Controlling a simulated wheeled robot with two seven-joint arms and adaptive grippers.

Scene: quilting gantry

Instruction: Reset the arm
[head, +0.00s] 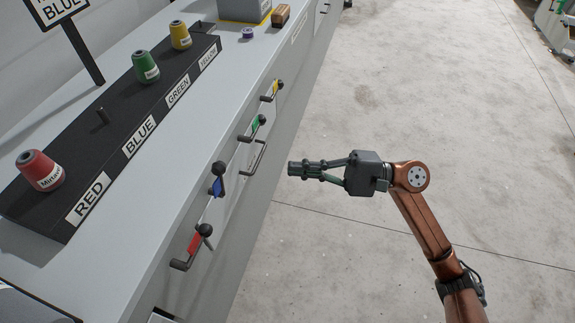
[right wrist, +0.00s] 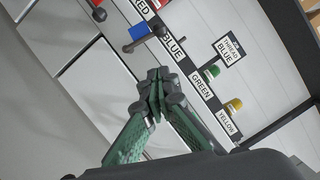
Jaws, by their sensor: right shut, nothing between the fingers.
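My right gripper (head: 292,169) is shut and empty, held out over the floor just to the right of the cabinet front. It points left toward the cabinet and appears apart from it. In the right wrist view its closed green-sided fingers (right wrist: 157,92) rise in the middle, with nothing between them. My right arm (head: 425,220) comes up from the lower right, bent at the joint behind the gripper. My left gripper is not in view.
The cabinet front carries red (head: 194,242), blue (head: 217,187), green (head: 255,125) and yellow (head: 274,88) levers. A black rack (head: 115,140) on top holds red, green and yellow thread cones; its BLUE peg (head: 103,116) is bare.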

